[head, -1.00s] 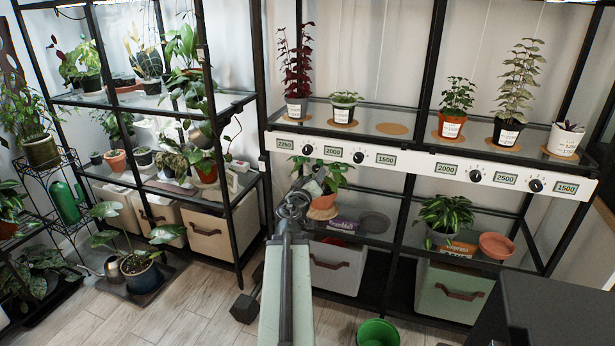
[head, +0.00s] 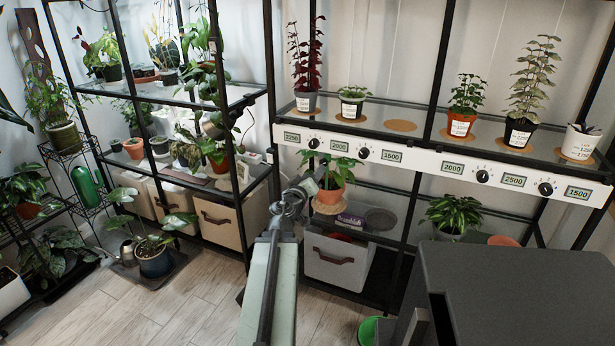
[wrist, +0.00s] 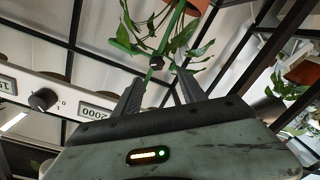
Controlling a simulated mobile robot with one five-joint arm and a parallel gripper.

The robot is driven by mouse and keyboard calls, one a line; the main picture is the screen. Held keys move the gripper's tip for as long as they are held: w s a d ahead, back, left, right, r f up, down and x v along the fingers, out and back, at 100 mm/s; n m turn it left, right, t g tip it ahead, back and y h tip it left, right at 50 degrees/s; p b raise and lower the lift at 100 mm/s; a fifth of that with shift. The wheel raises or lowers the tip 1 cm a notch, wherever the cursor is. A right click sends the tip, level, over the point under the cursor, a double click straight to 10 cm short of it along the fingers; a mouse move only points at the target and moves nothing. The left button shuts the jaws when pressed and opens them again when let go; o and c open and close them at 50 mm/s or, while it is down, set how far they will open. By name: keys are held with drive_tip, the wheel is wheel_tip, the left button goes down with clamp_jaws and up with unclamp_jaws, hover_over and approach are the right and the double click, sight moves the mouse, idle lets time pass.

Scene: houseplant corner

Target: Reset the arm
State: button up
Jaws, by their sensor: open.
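My arm extends forward from the bottom centre of the head view. My gripper (head: 318,178) is at its far end, in front of the shelf rack and just left of a leafy plant in an orange pot (head: 330,194). In the wrist view my gripper (wrist: 163,82) shows two dark fingers spread apart with nothing held between them. Green leaves and a terracotta pot show beyond the fingers in that view. I cannot tell how far the fingertips are from the leaves.
A rack with a white dial panel (head: 437,169) stands ahead, with several potted plants on its upper shelf. A large dark grey box-like block (head: 520,290) fills the lower right. A green bucket (head: 371,331) is partly hidden beside it.

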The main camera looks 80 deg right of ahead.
drive_tip(key=shift+s, duration=0.15)
drive_tip(key=shift+s+d, duration=0.1)
drive_tip(key=shift+s, duration=0.1)
